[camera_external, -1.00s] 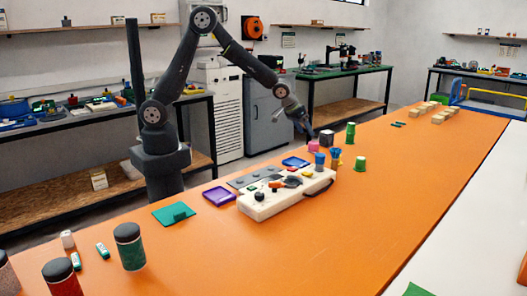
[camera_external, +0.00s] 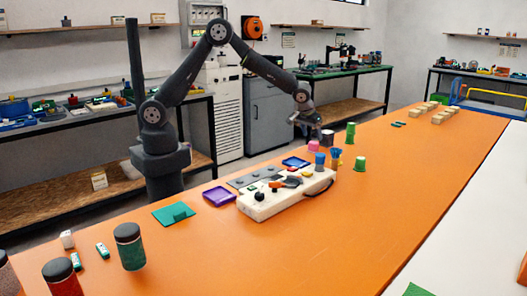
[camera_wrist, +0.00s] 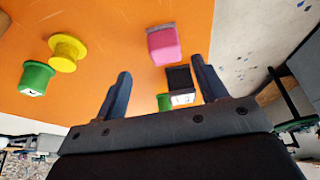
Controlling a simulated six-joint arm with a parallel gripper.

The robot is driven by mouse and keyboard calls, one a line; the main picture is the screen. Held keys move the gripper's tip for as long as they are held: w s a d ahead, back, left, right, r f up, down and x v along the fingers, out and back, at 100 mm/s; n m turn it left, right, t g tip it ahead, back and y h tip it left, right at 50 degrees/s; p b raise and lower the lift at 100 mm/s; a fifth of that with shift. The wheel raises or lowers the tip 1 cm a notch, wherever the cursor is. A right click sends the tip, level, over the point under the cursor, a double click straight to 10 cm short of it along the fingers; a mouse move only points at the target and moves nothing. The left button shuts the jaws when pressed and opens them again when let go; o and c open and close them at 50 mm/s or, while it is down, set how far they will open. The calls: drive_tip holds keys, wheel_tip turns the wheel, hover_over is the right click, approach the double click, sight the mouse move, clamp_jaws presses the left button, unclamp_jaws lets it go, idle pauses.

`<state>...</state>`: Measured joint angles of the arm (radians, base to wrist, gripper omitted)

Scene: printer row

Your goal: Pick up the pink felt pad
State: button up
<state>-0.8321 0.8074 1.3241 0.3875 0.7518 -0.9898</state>
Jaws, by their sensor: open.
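The pink felt pad (camera_external: 313,146) is a small pink block on the orange table, just behind the blue cup and in front of the dark block. In the wrist view the pink pad (camera_wrist: 163,46) shows whole at upper centre, beyond my fingertips. My gripper (camera_external: 312,130) is above the table's far edge, just above and behind the pad in the picture. In the wrist view my gripper (camera_wrist: 163,82) has its two fingers wide apart with nothing held. The pad is outside the fingers.
A dark block (camera_wrist: 180,79) appears between my fingers in the wrist view, close beside the pad. A green cup (camera_external: 350,132), another green cup (camera_external: 360,164) and a blue cup (camera_external: 320,160) stand nearby. A cream control box (camera_external: 275,203) lies in front.

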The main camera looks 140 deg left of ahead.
sight(313, 142)
drive_tip(key=shift+s+x, duration=0.2)
drive_tip(key=shift+x, duration=1.6)
drive_tip(key=shift+s+x, duration=0.2)
drive_tip(key=shift+x, duration=1.55)
drive_tip(key=shift+a+r, duration=0.1)
drive_tip(key=c, duration=1)
